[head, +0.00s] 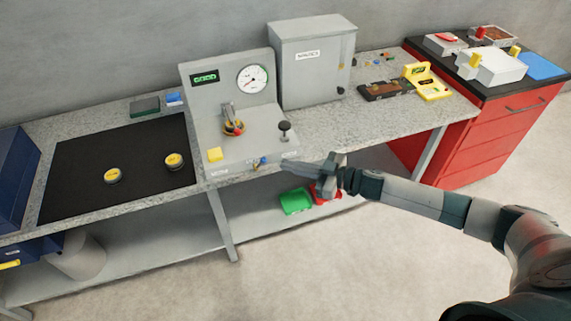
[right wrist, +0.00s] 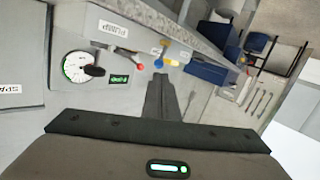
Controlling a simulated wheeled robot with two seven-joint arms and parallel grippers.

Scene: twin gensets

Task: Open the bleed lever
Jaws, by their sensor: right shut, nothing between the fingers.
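A small blue lever (head: 262,161), which I take as the bleed lever, sits low on the front edge of the grey test rig (head: 262,148). My right gripper (head: 291,164) is just to the right of it, in front of the rig's lower edge. Its fingers are shut, empty and point left toward the lever, apart from it in the head view. In the right wrist view the shut fingers (right wrist: 160,80) end close to small yellow and blue parts. I cannot tell whether they touch. My left gripper is out of view.
The rig carries a dial gauge (head: 252,78), a green display (head: 205,78), a black knob (head: 284,126) and a yellow block (head: 215,155). A grey cabinet (head: 312,65) stands behind to the right. A black mat (head: 130,150) holds two yellow-topped discs. Green and red bins are below.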

